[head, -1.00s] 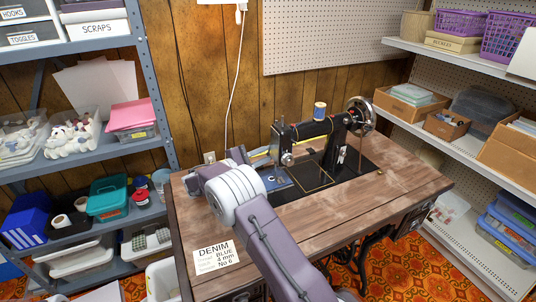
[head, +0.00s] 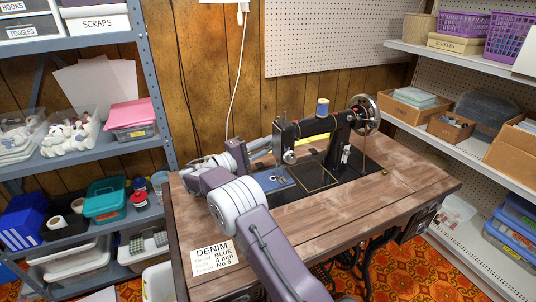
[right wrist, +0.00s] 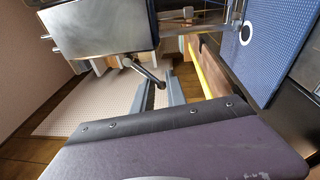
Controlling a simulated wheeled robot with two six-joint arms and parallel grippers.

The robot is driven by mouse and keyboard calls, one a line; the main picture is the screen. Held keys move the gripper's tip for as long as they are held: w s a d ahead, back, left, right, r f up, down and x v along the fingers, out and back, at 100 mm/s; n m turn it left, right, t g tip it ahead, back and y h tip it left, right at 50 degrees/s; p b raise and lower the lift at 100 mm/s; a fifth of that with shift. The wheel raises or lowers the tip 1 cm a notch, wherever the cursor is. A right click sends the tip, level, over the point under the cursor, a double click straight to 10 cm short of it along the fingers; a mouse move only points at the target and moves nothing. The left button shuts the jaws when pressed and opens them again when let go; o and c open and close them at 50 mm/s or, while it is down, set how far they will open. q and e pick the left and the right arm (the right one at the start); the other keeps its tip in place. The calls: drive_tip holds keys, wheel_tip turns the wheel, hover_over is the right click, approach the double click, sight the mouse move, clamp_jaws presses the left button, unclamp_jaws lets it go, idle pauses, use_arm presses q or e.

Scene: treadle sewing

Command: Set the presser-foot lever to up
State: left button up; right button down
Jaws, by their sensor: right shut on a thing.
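The black sewing machine (head: 335,125) stands on the wooden table. Its presser-foot lever (right wrist: 143,72), a dark thin arm with a rounded end, shows in the right wrist view beside the metal machine head (right wrist: 100,25). My right gripper (right wrist: 160,88) is shut on the lever's end, which lies between its two grey fingers. In the head view my right gripper (head: 268,143) reaches behind the left end of the machine, where the lever is hidden. I cannot tell the lever's height setting. My left gripper is out of view.
Blue denim (head: 272,180) lies under the machine head and shows large in the right wrist view (right wrist: 275,45). A yellow strip (right wrist: 212,75) lies close to the fingers. A DENIM card (head: 213,257) lies at the table's front left. Shelves flank the table.

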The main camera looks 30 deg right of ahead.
drive_tip(key=shift+w+r+m+g+h+b, duration=0.15)
drive_tip(key=shift+r+m+g, duration=0.45)
drive_tip(key=shift+m, duration=1.35)
drive_tip(key=shift+w+r+m+g+h+b, duration=0.25)
drive_tip(key=shift+r+m, duration=0.6)
drive_tip(key=shift+m, duration=1.15)
drive_tip(key=shift+w+r+m+g+h+p, duration=0.15)
drive_tip(key=shift+r+m+g, duration=0.5)
drive_tip(key=shift+m, duration=1.3)
drive_tip(key=shift+s+r, duration=0.1)
drive_tip(key=c, duration=1.4)
unclamp_jaws()
